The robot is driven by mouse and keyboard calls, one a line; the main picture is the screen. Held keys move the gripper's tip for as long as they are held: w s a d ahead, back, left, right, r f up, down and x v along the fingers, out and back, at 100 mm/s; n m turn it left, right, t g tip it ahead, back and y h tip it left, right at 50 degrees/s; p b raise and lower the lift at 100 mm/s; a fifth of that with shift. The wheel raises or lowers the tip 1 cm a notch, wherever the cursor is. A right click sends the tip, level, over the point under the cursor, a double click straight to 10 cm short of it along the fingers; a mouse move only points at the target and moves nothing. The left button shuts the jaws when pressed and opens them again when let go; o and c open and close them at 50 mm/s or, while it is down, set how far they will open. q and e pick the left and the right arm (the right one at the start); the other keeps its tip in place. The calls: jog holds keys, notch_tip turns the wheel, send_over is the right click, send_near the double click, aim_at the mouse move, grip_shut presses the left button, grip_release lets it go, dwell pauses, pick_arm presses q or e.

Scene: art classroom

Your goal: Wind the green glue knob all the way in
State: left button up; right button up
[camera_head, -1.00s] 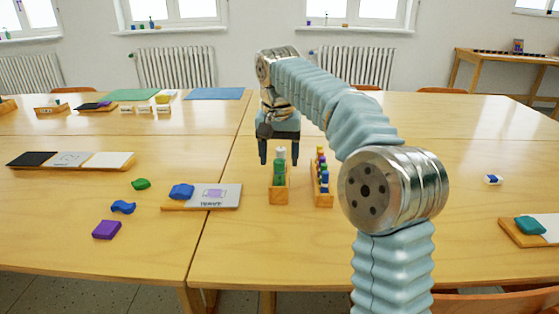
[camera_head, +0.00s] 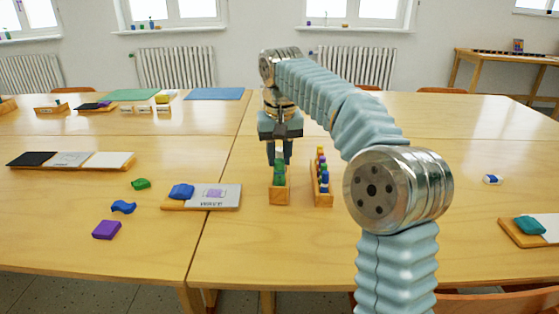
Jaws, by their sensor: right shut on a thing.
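A small wooden holder (camera_head: 280,197) stands upright on the near table, with green glue pieces (camera_head: 279,174) in it. My right gripper (camera_head: 278,160) points straight down over the holder. Its two dark fingers are shut on the upper end of the green glue. The fingers largely hide that end, so I cannot see the knob clearly or how far it is wound. My left gripper is not in view.
A second wooden holder (camera_head: 323,196) with several coloured pieces stands close on the right. A board (camera_head: 225,196) with a blue piece (camera_head: 181,191) lies to the left. A purple block (camera_head: 107,229) lies farther left. The table between the right holder and the eraser (camera_head: 492,179) is partly behind my arm.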

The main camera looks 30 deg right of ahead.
jog(key=n, duration=0.4)
jog(key=n+y, duration=0.1)
jog(key=n, duration=0.3)
jog(key=o, duration=1.5)
jog(key=m, duration=0.6)
jog(key=shift+h, duration=0.4)
jog(key=m, duration=0.5)
jog(key=shift+h, duration=0.3)
jog(key=shift+c, duration=0.2)
